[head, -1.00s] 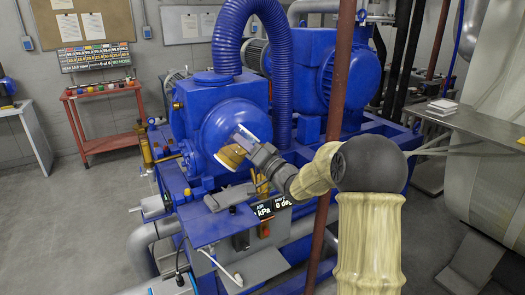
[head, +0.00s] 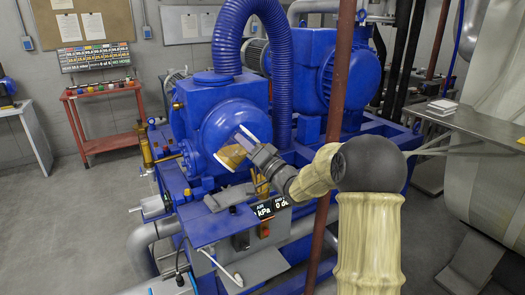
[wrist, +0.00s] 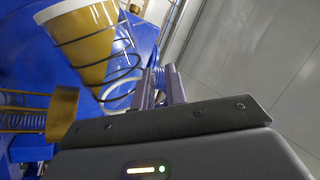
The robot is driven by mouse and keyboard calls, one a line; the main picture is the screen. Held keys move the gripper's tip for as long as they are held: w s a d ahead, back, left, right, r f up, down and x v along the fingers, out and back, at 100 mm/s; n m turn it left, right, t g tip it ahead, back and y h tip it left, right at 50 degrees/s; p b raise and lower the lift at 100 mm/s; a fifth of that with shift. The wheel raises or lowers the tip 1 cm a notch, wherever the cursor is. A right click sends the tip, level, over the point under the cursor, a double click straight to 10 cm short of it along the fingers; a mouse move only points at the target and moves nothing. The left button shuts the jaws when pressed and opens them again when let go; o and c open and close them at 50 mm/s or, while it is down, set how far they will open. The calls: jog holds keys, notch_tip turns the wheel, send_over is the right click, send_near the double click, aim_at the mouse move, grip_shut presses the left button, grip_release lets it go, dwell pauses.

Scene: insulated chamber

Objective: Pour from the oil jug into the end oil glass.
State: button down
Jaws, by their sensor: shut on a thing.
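The oil jug (head: 235,154) is a tapered vessel with amber oil and a pale rim. It appears tilted in front of the round blue pump end. In the wrist view the jug (wrist: 88,42) is large at the upper left, with dark wire looped around it. My gripper (wrist: 160,85) is shut on the jug, apparently by its wire handle; the exact contact is unclear. In the head view my gripper (head: 250,147) is beside the jug. A brass fitting (wrist: 62,112) is left of my fingers in the wrist view. I cannot clearly identify the end oil glass.
The blue pump (head: 220,125) stands behind the jug. A brown vertical pipe (head: 335,80) crosses close to my arm. A control box with displays (head: 265,220) is below my gripper. A red cart (head: 105,118) stands at the left, with clear floor in front.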

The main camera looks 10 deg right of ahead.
jog(key=shift+d+m+t+h, duration=0.1)
jog(key=shift+m+t+h, duration=0.2)
jog(key=shift+m, duration=0.2)
dwell(0.6)
jog(key=shift+w+d+r+m+t+h, duration=0.1)
jog(key=shift+d+r+m+t+h, duration=0.25)
jog(key=shift+m, duration=0.55)
jog(key=shift+w+d+r+m+t+h, duration=0.15)
jog(key=shift+r+m+t+h, duration=0.25)
jog(key=shift+m, duration=0.5)
dwell(2.9)
jog(key=n, duration=0.1)
jog(key=f+n+g+y, duration=0.1)
jog(key=a+n, duration=0.1)
jog(key=shift+s+f+n+g+y, duration=0.25)
jog(key=shift+f+n, duration=0.05)
jog(key=shift+a+r+n+g+y, duration=0.15)
jog(key=shift+n+g+y, duration=0.1)
jog(key=shift+n, duration=0.35)
jog(key=shift+a+r+n+g+y, duration=0.15)
jog(key=shift+n+g, duration=0.1)
jog(key=shift+n, duration=0.35)
jog(key=shift+s+f, duration=0.1)
jog(key=shift+s, duration=0.05)
jog(key=shift+f, duration=0.1)
